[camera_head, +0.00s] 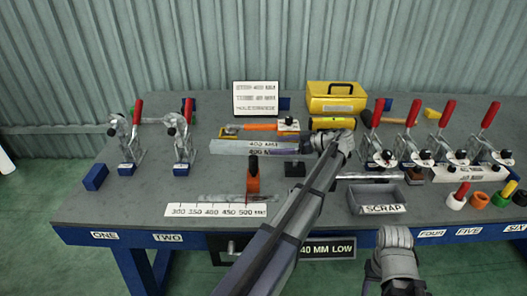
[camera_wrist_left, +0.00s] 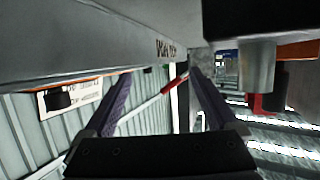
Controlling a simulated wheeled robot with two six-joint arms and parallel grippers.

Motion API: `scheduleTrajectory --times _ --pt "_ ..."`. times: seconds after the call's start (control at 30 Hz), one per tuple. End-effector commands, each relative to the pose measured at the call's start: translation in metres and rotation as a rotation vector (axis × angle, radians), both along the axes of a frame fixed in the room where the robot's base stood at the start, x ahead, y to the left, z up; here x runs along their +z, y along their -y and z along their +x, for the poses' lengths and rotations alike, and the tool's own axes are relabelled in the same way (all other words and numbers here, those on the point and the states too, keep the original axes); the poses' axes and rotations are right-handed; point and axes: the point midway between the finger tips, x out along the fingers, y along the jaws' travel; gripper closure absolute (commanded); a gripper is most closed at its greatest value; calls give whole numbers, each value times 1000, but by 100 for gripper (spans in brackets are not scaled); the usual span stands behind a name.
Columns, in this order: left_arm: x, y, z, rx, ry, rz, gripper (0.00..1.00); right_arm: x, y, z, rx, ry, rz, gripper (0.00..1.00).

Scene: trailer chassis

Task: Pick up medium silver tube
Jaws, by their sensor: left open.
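A short silver tube (camera_head: 368,176) lies on the bench behind the scrap tray. Another silver tube (camera_head: 222,197) lies flat behind the white ruler strip. I cannot tell which of them is the medium one. My left arm reaches up across the bench, and its hand (camera_head: 338,143) is over the middle, behind the short tube and to its left. In the left wrist view my left gripper (camera_wrist_left: 160,75) is open, with nothing visible between its fingers. My right arm's wrist (camera_head: 395,240) is low at the front, off the bench; its fingers are not clearly seen.
Red-handled clamps (camera_head: 182,140) stand at the left and more (camera_head: 443,145) at the right. A grey scrap tray (camera_head: 377,198) sits near the front edge. An orange-handled tool (camera_head: 253,181), a long metal block (camera_head: 250,146) and a yellow toolbox (camera_head: 336,98) stand around the middle.

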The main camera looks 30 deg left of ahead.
Motion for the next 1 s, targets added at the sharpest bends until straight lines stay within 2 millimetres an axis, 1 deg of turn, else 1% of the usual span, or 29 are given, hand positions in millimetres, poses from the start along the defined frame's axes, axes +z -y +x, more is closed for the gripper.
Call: scheduleTrajectory --times 0.17,0.27,0.4,0.5,0.73,1.0 --pt "-2 -6 0 1 0 0 7 -2 0 0 0 0 0 50" --pt "-6 -17 0 2 0 0 7 -6 0 0 0 0 0 50" --pt "-13 -37 -2 2 0 0 7 -13 0 0 0 0 0 50" --pt "-16 -48 -3 1 0 0 7 -16 0 0 0 0 0 50" --pt "-15 -50 -3 -1 0 0 7 -15 0 0 0 0 0 50" --pt "-15 -49 -3 0 0 0 38 -15 0 0 0 0 0 50"
